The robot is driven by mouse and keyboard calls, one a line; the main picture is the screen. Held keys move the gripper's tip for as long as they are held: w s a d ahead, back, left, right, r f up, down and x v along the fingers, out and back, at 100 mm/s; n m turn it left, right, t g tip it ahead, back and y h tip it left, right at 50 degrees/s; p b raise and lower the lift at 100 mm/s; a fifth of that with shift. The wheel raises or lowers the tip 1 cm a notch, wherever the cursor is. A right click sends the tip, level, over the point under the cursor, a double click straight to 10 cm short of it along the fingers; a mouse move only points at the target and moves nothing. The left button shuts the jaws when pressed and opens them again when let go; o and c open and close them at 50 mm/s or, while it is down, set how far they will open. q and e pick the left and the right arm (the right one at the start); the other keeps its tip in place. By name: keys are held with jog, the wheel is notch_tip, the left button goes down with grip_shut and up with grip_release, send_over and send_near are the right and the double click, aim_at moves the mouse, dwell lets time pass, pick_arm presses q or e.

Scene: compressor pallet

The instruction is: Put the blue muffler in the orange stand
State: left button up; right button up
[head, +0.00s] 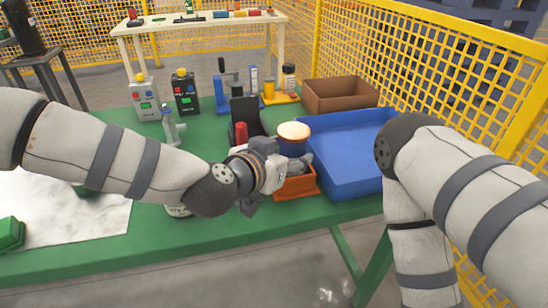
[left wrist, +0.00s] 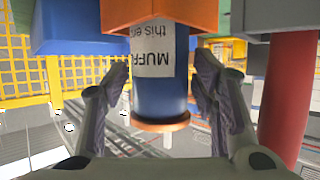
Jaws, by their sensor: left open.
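The blue muffler (head: 294,147) stands upright in the orange stand (head: 297,187), its copper-coloured end up. In the left wrist view, which is upside down, the labelled muffler (left wrist: 160,95) goes into the orange stand (left wrist: 175,15), its lower end hidden there. My left gripper (head: 287,168) is at the near side of the muffler. Its two fingers (left wrist: 162,95) are open on either side of the muffler, with a visible gap at each side. My right arm is at the right, but its gripper is not in view.
A blue tray (head: 340,177) lies just right of the stand, with a brown box (head: 340,93) behind it. A red cylinder (head: 241,133) and a black holder (head: 246,112) stand to the left. A yellow mesh fence (head: 440,70) bounds the right side.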

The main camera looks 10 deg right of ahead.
pick_arm(q)
jog(key=p+v, duration=0.1)
jog(key=v, duration=0.8)
jog(key=shift+s+r, duration=0.2)
pick_arm(e)
jog(key=shift+w+r+t, duration=0.5)
jog(key=shift+w+r, duration=0.45)
jog(key=shift+w, duration=0.1)
pick_arm(q)
jog(key=shift+a, duration=0.1)
